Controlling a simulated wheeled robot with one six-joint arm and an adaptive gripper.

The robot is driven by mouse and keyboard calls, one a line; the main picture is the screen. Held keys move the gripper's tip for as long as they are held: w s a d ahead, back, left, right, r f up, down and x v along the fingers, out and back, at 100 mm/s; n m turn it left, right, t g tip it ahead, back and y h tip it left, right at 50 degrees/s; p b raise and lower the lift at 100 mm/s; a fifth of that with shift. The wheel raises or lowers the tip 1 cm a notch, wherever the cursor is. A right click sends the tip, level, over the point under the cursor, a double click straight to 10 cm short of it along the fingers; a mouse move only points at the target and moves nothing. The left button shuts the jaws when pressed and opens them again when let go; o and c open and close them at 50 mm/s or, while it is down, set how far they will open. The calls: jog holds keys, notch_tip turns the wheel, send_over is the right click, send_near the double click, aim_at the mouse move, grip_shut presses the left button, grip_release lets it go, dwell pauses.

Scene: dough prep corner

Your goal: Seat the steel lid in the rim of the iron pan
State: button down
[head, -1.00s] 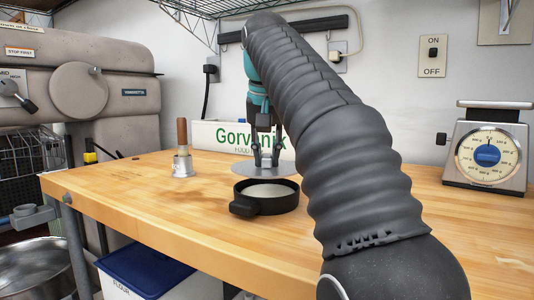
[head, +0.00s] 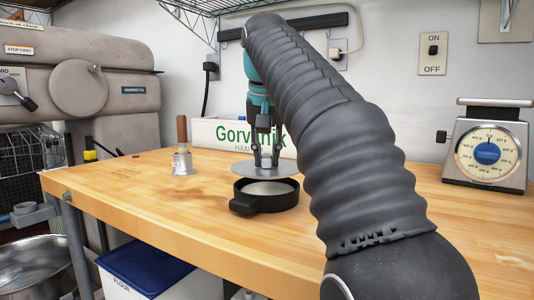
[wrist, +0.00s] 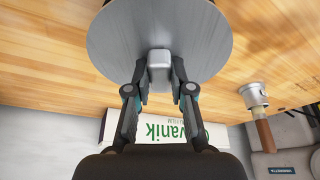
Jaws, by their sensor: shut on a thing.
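The steel lid (head: 242,169) is a flat grey disc held level by my gripper (head: 265,160). In the wrist view the lid (wrist: 115,40) fills the top middle, and the fingers of my gripper (wrist: 160,68) are shut on its block-like knob (wrist: 160,58). The black iron pan (head: 283,201) stands on the bench, its short handle toward the front left. In the head view the lid shows just above the pan's far rim, apart from the rim's front. The exact gap is hard to tell. The lid hides nearly all of the pan in the wrist view.
A metal tool with a wooden handle (head: 182,160) stands left of the pan on the wooden bench (head: 130,200). A white Gorvanik box (head: 215,134) is behind the lid. A dial scale (head: 487,157) stands at the right.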

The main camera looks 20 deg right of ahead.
jog(key=shift+f+b, duration=0.75)
jog(key=shift+f, duration=0.35)
jog(key=shift+f, duration=0.55)
dwell(0.4)
jog(key=c, duration=0.9)
grip_release()
jog(key=shift+c, duration=0.2)
jog(key=shift+p+v, duration=3)
jog(key=shift+v, duration=0.85)
jog(key=shift+s+r, duration=0.1)
jog(key=shift+r, duration=0.05)
jog(key=shift+d, duration=0.1)
